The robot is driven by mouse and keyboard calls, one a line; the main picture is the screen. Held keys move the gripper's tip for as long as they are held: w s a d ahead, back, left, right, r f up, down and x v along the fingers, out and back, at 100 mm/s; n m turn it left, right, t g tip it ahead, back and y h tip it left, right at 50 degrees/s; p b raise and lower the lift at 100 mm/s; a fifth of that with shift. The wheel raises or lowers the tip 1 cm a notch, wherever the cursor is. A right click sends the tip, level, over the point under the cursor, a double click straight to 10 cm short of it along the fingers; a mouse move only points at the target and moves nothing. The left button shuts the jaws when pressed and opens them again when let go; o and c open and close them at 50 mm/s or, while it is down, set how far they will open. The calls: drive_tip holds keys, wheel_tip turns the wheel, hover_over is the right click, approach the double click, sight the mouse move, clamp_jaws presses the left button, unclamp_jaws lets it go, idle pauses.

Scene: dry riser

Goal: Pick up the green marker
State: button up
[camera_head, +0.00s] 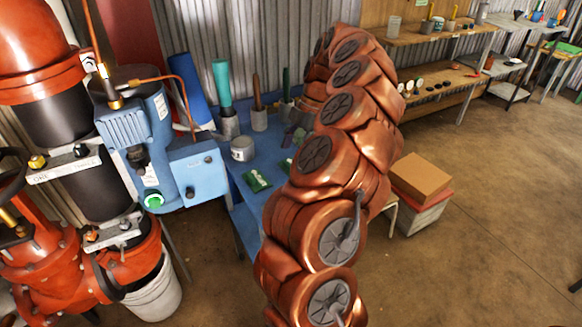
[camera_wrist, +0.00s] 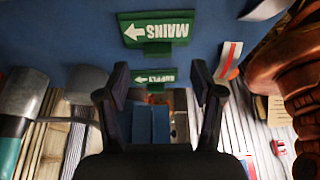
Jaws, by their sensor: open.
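Two green marker signs with white arrows show in the wrist view, with their lettering upside down. The larger reads MAINS (camera_wrist: 158,29) and is near the top. The smaller (camera_wrist: 154,76) appears to read SUPPLY and shows between my fingertips. I cannot tell which is the green marker of the task. Two small green pieces (camera_head: 257,181) and (camera_head: 285,167) lie on the blue bench (camera_head: 240,222) in the head view. My gripper (camera_wrist: 160,72) is open, with its fingers apart and no contact visible. In the head view it is hidden behind my copper-coloured arm.
A grey cup (camera_head: 242,149) and holders with a teal roll (camera_head: 222,83) stand on the bench. A blue pump unit (camera_head: 150,140) and red pipework (camera_head: 35,240) are at left. Stacked boxes (camera_head: 420,178) stand right of my arm. The floor at right is mostly clear.

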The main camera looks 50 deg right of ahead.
sight(288, 164)
drive_tip(key=shift+p+x, duration=0.3)
drive_tip(key=shift+x, duration=1.85)
drive_tip(key=shift+w, duration=0.15)
drive_tip(key=shift+c, duration=0.3)
drive_tip(key=c, duration=1)
drive_tip(key=shift+r, duration=0.1)
wheel_tip(288, 164, up, 10)
drive_tip(key=shift+f+b, duration=0.1)
drive_tip(key=shift+b, duration=0.3)
